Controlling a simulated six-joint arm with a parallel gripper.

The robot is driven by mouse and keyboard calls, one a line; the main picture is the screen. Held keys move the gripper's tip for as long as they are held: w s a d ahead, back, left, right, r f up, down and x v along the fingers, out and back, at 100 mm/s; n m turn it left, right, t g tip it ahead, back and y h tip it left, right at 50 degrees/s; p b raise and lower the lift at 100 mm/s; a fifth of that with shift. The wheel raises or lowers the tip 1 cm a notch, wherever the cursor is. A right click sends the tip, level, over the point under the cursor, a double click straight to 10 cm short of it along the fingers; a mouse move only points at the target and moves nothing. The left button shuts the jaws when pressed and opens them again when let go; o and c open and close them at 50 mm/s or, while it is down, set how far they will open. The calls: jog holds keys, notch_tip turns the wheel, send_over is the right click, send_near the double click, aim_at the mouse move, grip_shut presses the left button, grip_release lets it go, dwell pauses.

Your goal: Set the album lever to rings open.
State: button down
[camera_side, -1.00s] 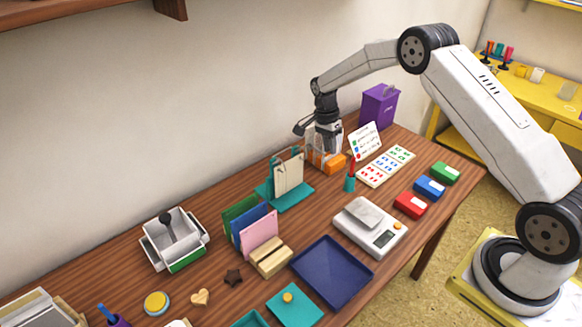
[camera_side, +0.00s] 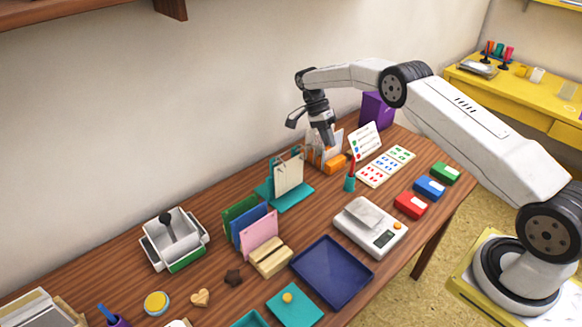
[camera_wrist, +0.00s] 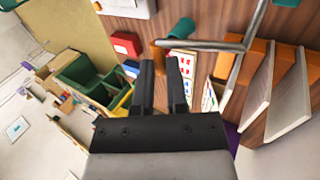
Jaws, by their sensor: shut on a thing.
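My gripper (camera_side: 329,142) is tilted just above an orange rack with upright white leaves (camera_side: 333,162). In the wrist view its dark fingers (camera_wrist: 160,68) close around the orange end (camera_wrist: 157,48) of a bent grey metal rod (camera_wrist: 205,45). That rod runs right and then up toward a teal edge; I cannot tell surely whether it is the album lever. A teal stand with cream pages and a thin arch above them (camera_side: 289,175) looks like the album and stands left of my gripper. The lever's setting is not readable.
The blue tray (camera_side: 332,271) is empty.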

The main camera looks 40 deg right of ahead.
jog(key=shift+w+r+g, duration=0.1)
jog(key=shift+r+g, duration=0.1)
jog(key=shift+g, duration=0.2)
dwell(0.3)
jog(key=c, duration=0.6)
grip_release()
jog(key=shift+c, duration=0.2)
jog(key=s+a+r, duration=0.2)
jog(key=s+r, duration=1.1)
jog(key=shift+s+a, duration=0.35)
dwell(0.5)
dwell(0.3)
